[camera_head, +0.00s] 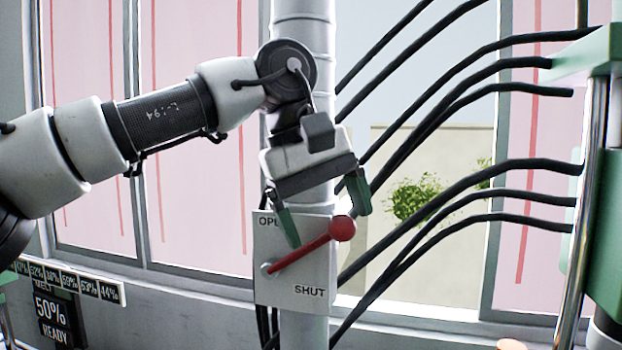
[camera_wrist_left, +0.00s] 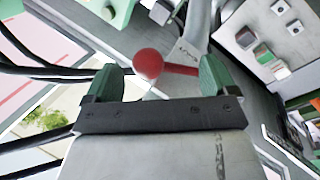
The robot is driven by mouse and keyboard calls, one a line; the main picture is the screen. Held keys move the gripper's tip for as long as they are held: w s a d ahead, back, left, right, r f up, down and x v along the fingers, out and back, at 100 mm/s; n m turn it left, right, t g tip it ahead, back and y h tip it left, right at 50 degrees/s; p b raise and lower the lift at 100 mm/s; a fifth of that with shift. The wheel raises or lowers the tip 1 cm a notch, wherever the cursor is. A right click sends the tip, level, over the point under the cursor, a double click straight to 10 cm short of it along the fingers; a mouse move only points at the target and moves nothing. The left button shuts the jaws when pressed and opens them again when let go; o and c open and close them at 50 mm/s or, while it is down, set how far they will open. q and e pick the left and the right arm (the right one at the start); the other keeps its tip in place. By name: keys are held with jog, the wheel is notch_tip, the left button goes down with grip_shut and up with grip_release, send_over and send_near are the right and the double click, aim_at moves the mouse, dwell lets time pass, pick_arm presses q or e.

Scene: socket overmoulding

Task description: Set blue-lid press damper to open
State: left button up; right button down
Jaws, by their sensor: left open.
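The damper plate (camera_head: 290,285) is a pale panel fixed on a white vertical duct (camera_head: 303,30), with OPEN partly covered at its top and SHUT at its lower right. Its red lever (camera_head: 300,252) slants up and right from a pivot at the plate's left, between the two labels, and ends in a red ball knob (camera_head: 342,228). My left gripper (camera_head: 328,229) is open, its green fingers pointing down on either side of the lever's knob end. In the left wrist view the knob (camera_wrist_left: 149,65) shows between the open fingers. No blue lid is visible.
Several black hoses (camera_head: 450,165) run right of the duct to a green and metal machine (camera_head: 600,180). A dark READY display (camera_head: 52,315) stands at lower left. Pink-paned windows (camera_head: 200,190) are behind. The left wrist view also shows a grey panel with buttons (camera_wrist_left: 270,28).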

pick_arm(q)
jog(key=v, duration=0.8)
jog(key=shift+a+r, duration=0.25)
